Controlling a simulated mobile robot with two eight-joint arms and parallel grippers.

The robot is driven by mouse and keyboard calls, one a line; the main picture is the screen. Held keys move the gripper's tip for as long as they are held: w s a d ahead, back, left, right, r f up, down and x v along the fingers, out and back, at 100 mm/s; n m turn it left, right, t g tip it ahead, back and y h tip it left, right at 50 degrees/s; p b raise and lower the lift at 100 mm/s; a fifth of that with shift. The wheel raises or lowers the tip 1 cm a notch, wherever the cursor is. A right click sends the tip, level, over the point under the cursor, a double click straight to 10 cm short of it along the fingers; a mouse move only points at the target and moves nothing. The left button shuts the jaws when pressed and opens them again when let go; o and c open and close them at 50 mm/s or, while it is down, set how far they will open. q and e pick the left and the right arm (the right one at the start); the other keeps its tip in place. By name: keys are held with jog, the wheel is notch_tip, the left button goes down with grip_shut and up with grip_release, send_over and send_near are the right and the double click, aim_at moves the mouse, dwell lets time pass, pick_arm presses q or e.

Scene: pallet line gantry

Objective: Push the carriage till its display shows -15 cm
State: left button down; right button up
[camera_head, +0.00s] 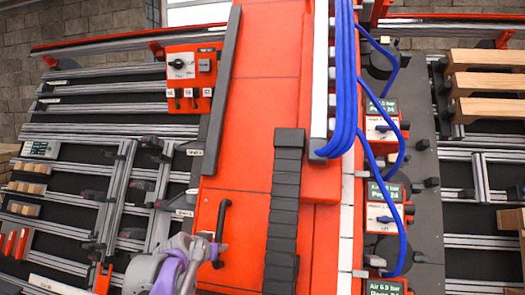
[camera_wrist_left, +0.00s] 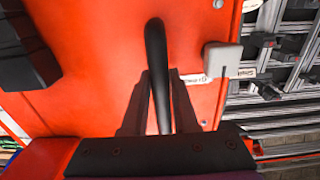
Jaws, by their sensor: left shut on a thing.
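The large red carriage (camera_head: 255,120) fills the middle of the head view, and its red face also fills much of the left wrist view (camera_wrist_left: 95,60). A black bar handle (camera_head: 222,218) is fixed on its lower left part. My left gripper (camera_head: 213,250) is shut on this handle. In the left wrist view the handle (camera_wrist_left: 156,60) runs between the two dark fingers (camera_wrist_left: 160,105). A small display (camera_head: 40,149) sits on the rails at the left, too small to read. I cannot tell whether it belongs to the carriage. My right gripper is not in view.
A red control box (camera_head: 190,75) with a knob stands at the upper left. A black cable chain (camera_head: 284,210) and blue hoses (camera_head: 345,90) run along the carriage. Air-pressure units (camera_head: 385,205) line its right side. Metal rails (camera_head: 90,108) lie left; wooden slats (camera_head: 485,82) lie right.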

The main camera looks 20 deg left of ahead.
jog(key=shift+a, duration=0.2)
pick_arm(q)
jog(key=shift+d, duration=0.35)
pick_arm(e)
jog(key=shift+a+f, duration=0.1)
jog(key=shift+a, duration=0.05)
